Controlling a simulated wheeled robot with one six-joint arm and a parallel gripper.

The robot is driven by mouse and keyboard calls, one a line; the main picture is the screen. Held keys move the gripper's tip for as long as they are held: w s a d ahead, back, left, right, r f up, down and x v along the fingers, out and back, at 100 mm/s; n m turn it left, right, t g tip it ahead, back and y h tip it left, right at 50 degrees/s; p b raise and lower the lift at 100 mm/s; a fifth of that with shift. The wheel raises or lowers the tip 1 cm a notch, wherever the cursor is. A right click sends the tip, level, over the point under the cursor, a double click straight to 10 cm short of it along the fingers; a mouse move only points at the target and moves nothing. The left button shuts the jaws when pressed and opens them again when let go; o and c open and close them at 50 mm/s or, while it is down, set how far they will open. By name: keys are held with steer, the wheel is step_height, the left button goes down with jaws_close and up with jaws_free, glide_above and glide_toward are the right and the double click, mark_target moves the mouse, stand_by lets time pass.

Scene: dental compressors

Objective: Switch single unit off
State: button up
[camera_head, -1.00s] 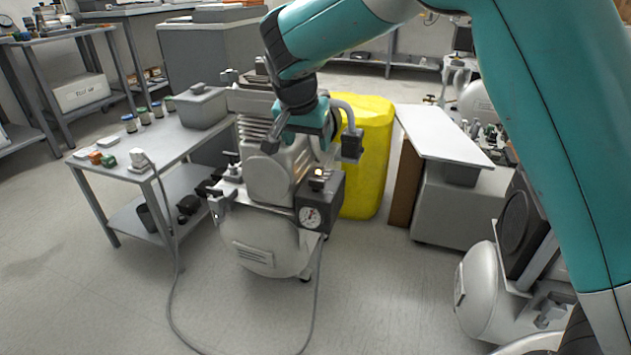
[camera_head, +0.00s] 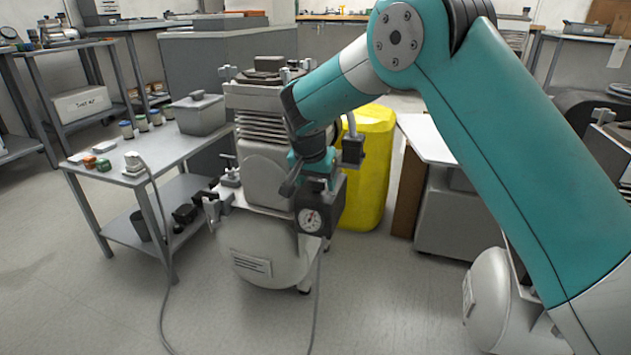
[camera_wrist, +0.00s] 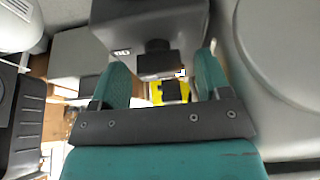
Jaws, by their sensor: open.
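The single compressor unit stands in the middle of the head view, with a pale tank (camera_head: 262,258) below and a grey ribbed motor (camera_head: 262,150) above. Its dark switch box (camera_head: 322,208) with a round pressure gauge (camera_head: 310,221) is on the right side. My gripper (camera_head: 308,172) is at the top of this box and hides the switch. In the wrist view my open gripper (camera_wrist: 162,76) has its teal fingers on both sides of a dark knob-like part (camera_wrist: 158,47) of the box (camera_wrist: 125,22). I cannot tell whether the fingers touch it.
A grey table (camera_head: 150,160) with small jars and a lidded box (camera_head: 200,113) stands on the left. A yellow container (camera_head: 368,170) is close behind the unit. A power cable (camera_head: 165,265) runs down to the floor. Another compressor tank (camera_head: 488,298) is at lower right.

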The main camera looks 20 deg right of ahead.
steer(key=c, duration=0.9)
